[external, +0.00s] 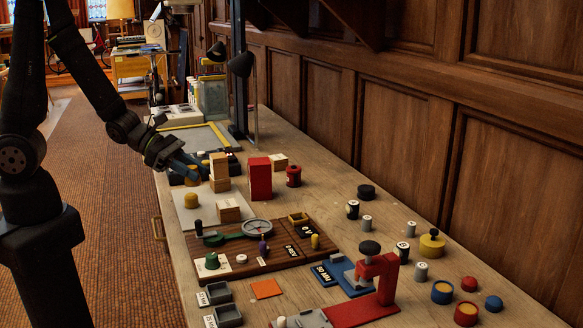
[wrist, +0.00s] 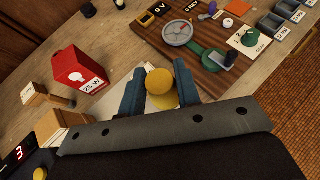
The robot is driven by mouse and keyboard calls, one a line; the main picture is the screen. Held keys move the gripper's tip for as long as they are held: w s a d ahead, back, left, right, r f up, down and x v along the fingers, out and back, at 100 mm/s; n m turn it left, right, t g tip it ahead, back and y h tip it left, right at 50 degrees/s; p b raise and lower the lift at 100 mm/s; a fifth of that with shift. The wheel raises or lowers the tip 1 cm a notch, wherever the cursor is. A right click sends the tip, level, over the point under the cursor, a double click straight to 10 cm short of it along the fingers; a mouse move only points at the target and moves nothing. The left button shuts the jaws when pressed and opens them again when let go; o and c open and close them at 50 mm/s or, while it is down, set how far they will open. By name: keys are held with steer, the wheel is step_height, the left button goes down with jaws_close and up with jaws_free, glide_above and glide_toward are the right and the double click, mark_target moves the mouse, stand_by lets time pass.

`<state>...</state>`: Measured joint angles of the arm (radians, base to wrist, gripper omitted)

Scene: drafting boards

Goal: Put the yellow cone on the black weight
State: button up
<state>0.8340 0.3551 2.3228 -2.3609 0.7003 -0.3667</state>
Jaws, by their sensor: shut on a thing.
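My gripper (wrist: 160,88) has its blue fingers shut on a yellow piece, which I take for the yellow cone (wrist: 160,82); only its rounded end shows clearly between the fingers. In the external view my gripper (external: 187,174) is above the back of the white sheet, left of the wooden blocks. A short plain black cylinder, which looks like the black weight (external: 366,191), stands upright on the bare table at the right. Nothing is on top of it. A dark piece at the top of the wrist view (wrist: 88,10) may be the same one.
A red box (external: 260,178) and wooden blocks (external: 219,172) stand between my gripper and the black weight. Other labelled weights (external: 352,210) stand near the black one. A red press (external: 378,280) is in front.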

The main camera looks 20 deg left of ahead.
steer(key=w+d+r, duration=0.1)
steer(key=w+d, duration=0.6)
steer(key=d, duration=0.5)
steer(key=w+d+r, duration=0.1)
steer(key=w+d, duration=0.6)
steer(key=d, duration=0.6)
steer(key=w+d+r, duration=0.1)
steer(key=w+d, duration=0.6)
steer(key=d, duration=0.5)
glide_above(366, 187)
step_height(366, 187, down, 7)
steer(key=shift+f, duration=2)
steer(key=shift+f, duration=0.15)
steer(key=o, duration=1.1)
steer(key=shift+c, duration=0.2)
